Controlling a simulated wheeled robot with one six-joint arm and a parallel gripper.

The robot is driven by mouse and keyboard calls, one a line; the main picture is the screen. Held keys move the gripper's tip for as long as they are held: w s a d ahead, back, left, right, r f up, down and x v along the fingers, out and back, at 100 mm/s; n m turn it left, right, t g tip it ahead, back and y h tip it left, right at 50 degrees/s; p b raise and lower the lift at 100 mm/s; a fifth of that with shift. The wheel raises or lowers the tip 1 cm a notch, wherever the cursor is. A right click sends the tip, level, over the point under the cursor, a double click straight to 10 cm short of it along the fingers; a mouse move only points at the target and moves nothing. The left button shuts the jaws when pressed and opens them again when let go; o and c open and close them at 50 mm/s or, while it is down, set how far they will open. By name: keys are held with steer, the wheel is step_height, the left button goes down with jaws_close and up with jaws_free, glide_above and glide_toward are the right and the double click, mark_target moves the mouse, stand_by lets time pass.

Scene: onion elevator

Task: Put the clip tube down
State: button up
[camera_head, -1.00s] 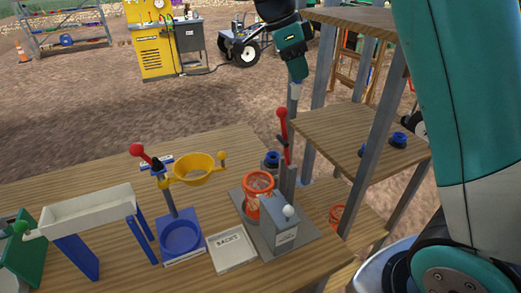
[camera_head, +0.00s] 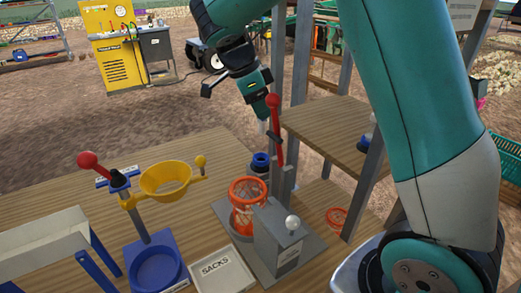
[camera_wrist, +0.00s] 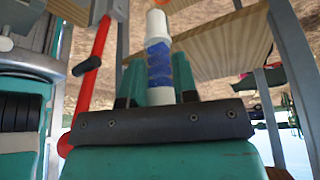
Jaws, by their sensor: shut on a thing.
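The clip tube (camera_wrist: 158,62) is white with a blue band around its middle. In the head view my gripper (camera_head: 261,108) hangs above the back edge of the wooden table. Only the white lower tip of the tube shows there, below the fingers.
A red lever (camera_head: 275,128) rises close to the right of my gripper; it also shows in the wrist view (camera_wrist: 92,82). A wooden shelf (camera_head: 325,125) is at right.

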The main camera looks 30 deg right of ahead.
step_height(320, 180, down, 10)
steer(key=shift+r, duration=0.15)
steer(key=o, duration=0.9)
steer(key=shift+r, duration=0.1)
steer(key=v, duration=1.2)
steer(key=shift+p, duration=0.35)
steer(key=shift+a, duration=0.1)
